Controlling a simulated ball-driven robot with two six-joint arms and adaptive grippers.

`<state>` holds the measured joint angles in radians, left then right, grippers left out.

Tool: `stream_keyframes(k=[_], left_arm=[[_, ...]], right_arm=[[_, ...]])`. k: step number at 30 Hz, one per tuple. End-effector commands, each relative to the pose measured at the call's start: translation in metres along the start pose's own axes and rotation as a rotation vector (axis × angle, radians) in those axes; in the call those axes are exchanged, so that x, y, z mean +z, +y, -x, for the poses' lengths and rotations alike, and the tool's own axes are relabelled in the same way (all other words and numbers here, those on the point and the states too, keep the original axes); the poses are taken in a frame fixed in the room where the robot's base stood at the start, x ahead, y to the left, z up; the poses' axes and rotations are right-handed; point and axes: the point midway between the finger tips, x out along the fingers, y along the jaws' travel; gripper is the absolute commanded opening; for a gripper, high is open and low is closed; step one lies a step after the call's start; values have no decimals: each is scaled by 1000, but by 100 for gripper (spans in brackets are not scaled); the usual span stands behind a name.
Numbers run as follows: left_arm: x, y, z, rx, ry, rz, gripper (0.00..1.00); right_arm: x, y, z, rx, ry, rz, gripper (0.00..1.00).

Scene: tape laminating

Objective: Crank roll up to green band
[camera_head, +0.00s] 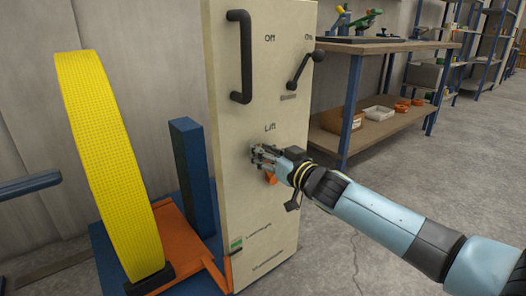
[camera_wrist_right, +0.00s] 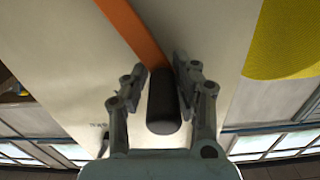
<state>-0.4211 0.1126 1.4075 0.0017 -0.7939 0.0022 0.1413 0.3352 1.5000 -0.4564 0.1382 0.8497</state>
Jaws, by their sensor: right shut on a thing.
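The large yellow roll (camera_head: 108,165) stands on edge, slightly tilted, at the left of the head view; its edge also shows in the right wrist view (camera_wrist_right: 285,40). My right gripper (camera_head: 262,153) is at the front of the cream cabinet, just below the "Lift" label. In the wrist view its fingers (camera_wrist_right: 166,78) are shut on the black crank handle (camera_wrist_right: 163,108), which sits on an orange crank arm (camera_wrist_right: 133,28). In the head view the gripper mostly hides the crank. A small gauge with a green band (camera_head: 236,243) is low on the cabinet. My left gripper is out of view.
The cream cabinet (camera_head: 245,200) also carries a long black handle (camera_head: 240,57) and an Off/On lever (camera_head: 301,70). An orange platform (camera_head: 190,240) with a blue post (camera_head: 195,180) stands beside the roll. A workbench (camera_head: 385,46) is behind. Floor at right is clear.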

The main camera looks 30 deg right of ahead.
Motion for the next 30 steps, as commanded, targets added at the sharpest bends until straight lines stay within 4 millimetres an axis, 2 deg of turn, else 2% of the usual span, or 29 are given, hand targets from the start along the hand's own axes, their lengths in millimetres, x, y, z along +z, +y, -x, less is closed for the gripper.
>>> stream_keyframes(k=[10, 13, 20, 25, 30], left_arm=[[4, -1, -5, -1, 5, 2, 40], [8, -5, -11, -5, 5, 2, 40], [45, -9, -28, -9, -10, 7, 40], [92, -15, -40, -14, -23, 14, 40], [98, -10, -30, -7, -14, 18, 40]], right_arm=[[-3, 5, -1, 4, -1, -31, 0], [-5, 7, -1, 4, 0, -48, 0], [-13, 17, -2, 4, 1, -131, 0], [-19, 31, -2, 5, 1, -254, 0], [-22, 49, -2, 5, 2, -403, 0]])
